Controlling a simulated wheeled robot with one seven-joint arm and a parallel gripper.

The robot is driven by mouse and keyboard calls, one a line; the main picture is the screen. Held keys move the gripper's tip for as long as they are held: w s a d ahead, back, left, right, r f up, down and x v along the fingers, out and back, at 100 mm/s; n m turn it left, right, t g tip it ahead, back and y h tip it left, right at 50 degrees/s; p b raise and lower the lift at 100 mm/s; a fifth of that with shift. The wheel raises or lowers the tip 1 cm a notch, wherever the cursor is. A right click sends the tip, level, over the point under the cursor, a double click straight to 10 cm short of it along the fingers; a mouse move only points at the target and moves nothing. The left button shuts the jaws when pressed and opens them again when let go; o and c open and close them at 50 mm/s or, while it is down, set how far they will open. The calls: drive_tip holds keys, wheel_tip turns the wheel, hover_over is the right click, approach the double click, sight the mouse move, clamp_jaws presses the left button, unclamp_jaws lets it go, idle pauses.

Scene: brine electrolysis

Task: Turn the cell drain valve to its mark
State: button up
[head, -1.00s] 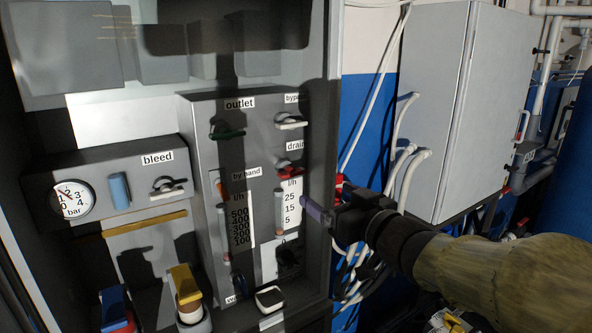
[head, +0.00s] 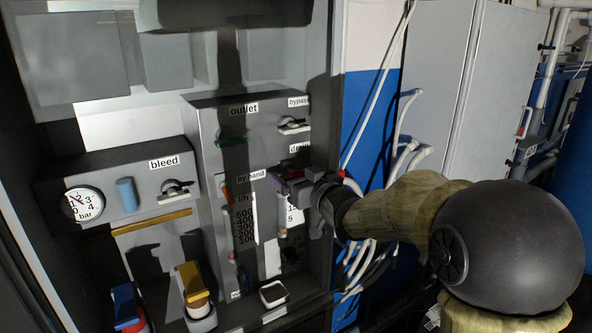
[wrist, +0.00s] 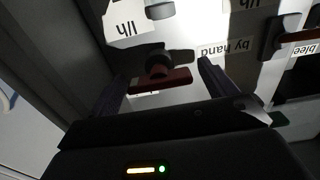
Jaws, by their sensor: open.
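The cell drain valve sits below the "drain" label (head: 299,149) on the grey panel. In the head view its handle is mostly hidden by my gripper (head: 280,178). In the wrist view the red drain valve handle (wrist: 165,79) lies crosswise on a dark hub (wrist: 157,62), between my two spread fingers (wrist: 162,70). The fingers are open, one on each side of the handle, with gaps visible. I cannot tell how deep they reach around it. The valve's mark is not discernible.
The bypass valve (head: 292,127) is just above and the green outlet valve (head: 232,140) to the upper left. A flow scale (head: 294,214) is just below my gripper. The "by hand" label (wrist: 227,47) is close to one finger. White hoses (head: 405,155) hang to the right.

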drive_tip(key=c, duration=1)
drive_tip(key=shift+f+n+b, duration=0.1)
drive_tip(key=shift+n+b, duration=0.2)
drive_tip(key=shift+b, duration=0.25)
drive_tip(key=n+b, duration=0.3)
drive_tip(key=b, duration=0.1)
drive_tip(key=shift+f, duration=0.15)
drive_tip(key=n+b, duration=0.4)
drive_tip(key=shift+a+n, duration=0.1)
drive_tip(key=shift+n, duration=0.3)
drive_tip(key=n+b, duration=0.4)
drive_tip(key=n, duration=0.1)
drive_tip(key=shift+s, duration=0.1)
drive_tip(key=shift+n+b, duration=1.35)
drive_tip(key=shift+n, duration=0.95)
